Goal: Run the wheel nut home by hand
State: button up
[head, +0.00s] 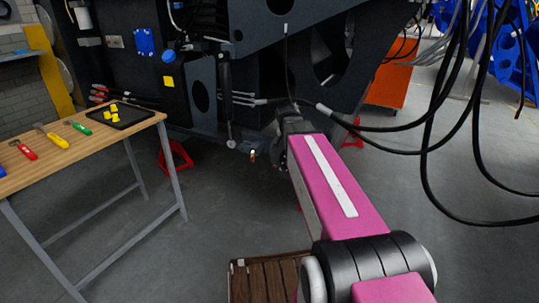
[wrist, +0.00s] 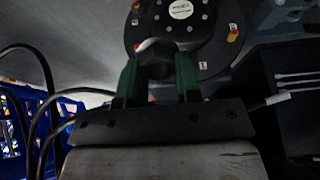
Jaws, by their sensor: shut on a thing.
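In the wrist view my gripper (wrist: 158,72) has its two green fingers closed on a dark, blocky piece, which I take to be the wheel nut (wrist: 157,61). The nut is in front of the round dark hub (wrist: 208,42), near its lower edge. A pale, orange-tinged tip shows just above the nut. Whether the nut is seated against the hub face is hidden. The hub has a white round label, small light dots, and red-and-yellow pieces (wrist: 232,33) near its rim. In the head view my pink arm reaches the chassis and hides the gripper's fingers.
A wooden bench (head: 85,150) on the left holds screwdriver-like tools and a black tray (head: 119,117) with yellow pieces. Black cables (head: 425,150) hang at the right. Red stands (head: 175,158) are under the dark chassis (head: 215,60). A brown slatted crate (head: 265,278) is low beside my arm.

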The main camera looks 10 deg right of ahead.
jog(key=w+f+m+t+h, duration=0.35)
jog(key=w+f+h, duration=0.3)
jog(key=w, duration=0.25)
jog(key=w+a+f+n+t+h, duration=0.1)
jog(key=w+a+f+n+t, duration=0.2)
jog(key=w+a+f+t, duration=0.3)
jog(key=a+f+t, duration=0.1)
jog(key=a, duration=0.2)
jog(key=shift+f, duration=0.2)
jog(key=shift+x, duration=2.95)
jog(key=shift+x, duration=1.65)
jog(key=shift+s+a, duration=0.1)
jog(key=shift+s, duration=0.15)
jog(key=shift+c, duration=0.3)
jog(key=shift+w, duration=0.15)
